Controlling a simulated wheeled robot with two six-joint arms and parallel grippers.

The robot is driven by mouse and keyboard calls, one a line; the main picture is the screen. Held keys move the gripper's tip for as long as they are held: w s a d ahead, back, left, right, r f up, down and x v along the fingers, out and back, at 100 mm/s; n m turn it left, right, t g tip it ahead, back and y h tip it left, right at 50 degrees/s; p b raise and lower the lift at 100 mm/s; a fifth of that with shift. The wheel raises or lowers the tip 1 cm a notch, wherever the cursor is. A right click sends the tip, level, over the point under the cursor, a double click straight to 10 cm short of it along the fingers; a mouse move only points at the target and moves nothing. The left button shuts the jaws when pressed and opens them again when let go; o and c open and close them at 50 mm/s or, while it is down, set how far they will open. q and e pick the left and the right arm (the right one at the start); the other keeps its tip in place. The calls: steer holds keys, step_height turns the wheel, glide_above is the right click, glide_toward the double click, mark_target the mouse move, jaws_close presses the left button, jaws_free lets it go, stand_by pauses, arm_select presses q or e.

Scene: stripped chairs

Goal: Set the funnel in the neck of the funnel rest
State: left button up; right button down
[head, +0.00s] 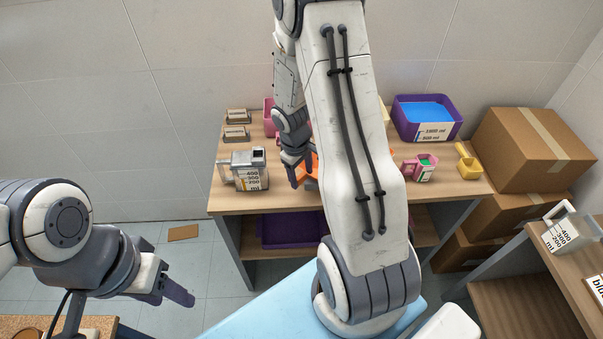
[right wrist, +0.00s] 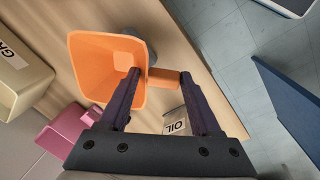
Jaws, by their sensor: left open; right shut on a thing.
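My right gripper (right wrist: 160,77) is shut on the orange funnel (right wrist: 84,66) by its side handle, over the wooden table. In the head view the right gripper (head: 296,168) is at the table's front part, and my arm hides most of the funnel (head: 314,162). A grey rounded piece (right wrist: 140,38), likely the funnel rest, shows partly behind the funnel in the right wrist view. Its neck is hidden, and I cannot tell whether the funnel touches it. My left gripper (head: 178,291) is open and empty at the lower left, away from the table.
On the table (head: 228,198) stand a measuring jug (head: 248,170), a purple bin (head: 428,117), a pink jug (head: 419,168) and a yellow scoop (head: 468,160). Cardboard boxes (head: 530,150) stand right.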

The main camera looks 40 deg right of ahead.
steer(key=shift+f, duration=0.3)
jaws_free()
steer(key=shift+r, duration=0.1)
step_height(320, 180, up, 10)
steer(key=a, duration=0.1)
steer(key=shift+s+a+r+p, duration=0.15)
steer(key=shift+s+a+p, duration=0.1)
steer(key=shift+p, duration=0.15)
